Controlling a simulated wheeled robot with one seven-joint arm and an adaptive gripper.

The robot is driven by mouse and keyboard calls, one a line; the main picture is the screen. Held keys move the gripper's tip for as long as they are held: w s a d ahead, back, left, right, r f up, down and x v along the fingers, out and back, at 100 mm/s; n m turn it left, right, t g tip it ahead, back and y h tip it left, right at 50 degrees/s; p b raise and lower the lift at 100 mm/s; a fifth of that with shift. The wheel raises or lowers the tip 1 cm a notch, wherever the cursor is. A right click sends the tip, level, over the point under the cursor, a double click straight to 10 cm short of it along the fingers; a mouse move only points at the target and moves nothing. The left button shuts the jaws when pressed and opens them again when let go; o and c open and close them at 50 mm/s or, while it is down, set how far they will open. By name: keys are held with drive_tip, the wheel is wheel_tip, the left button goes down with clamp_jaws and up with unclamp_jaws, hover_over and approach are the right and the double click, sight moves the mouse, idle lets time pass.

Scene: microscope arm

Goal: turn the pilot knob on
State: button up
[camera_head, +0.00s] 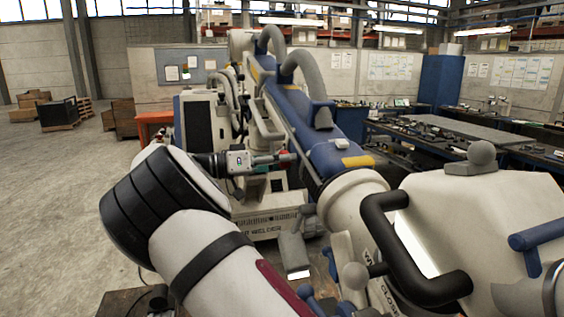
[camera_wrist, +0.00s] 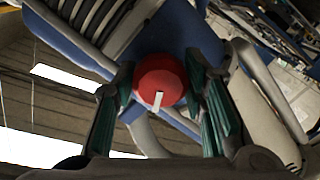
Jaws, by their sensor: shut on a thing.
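The pilot knob (camera_wrist: 163,76) is a round red knob with a short white mark on its face. In the wrist view it sits between the teal pads of my gripper (camera_wrist: 163,92), and the white mark points down and slightly left. In the camera_head view the red knob (camera_head: 286,157) is small, at the tip of my gripper (camera_head: 276,159), in front of the big blue and white machine (camera_head: 318,130). My gripper is shut on the knob, with one finger on each side. The knob's far side and its mount are hidden.
A white housing with a black handle (camera_head: 430,288) fills the near right. Grey hoses (camera_head: 305,72) arch over the machine. Workbenches (camera_head: 455,135) and a blue cabinet (camera_head: 440,82) stand at the right. The floor (camera_head: 55,190) at the left is open, with crates (camera_head: 62,112) farther back.

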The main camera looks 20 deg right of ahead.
drive_tip(key=n+b, duration=0.1)
drive_tip(key=n, duration=1.3)
drive_tip(key=shift+b, duration=0.35)
idle(0.3)
drive_tip(key=o, duration=1.2)
drive_tip(key=shift+f, duration=0.15)
drive_tip(key=shift+c, duration=0.2)
drive_tip(key=a, duration=1.2)
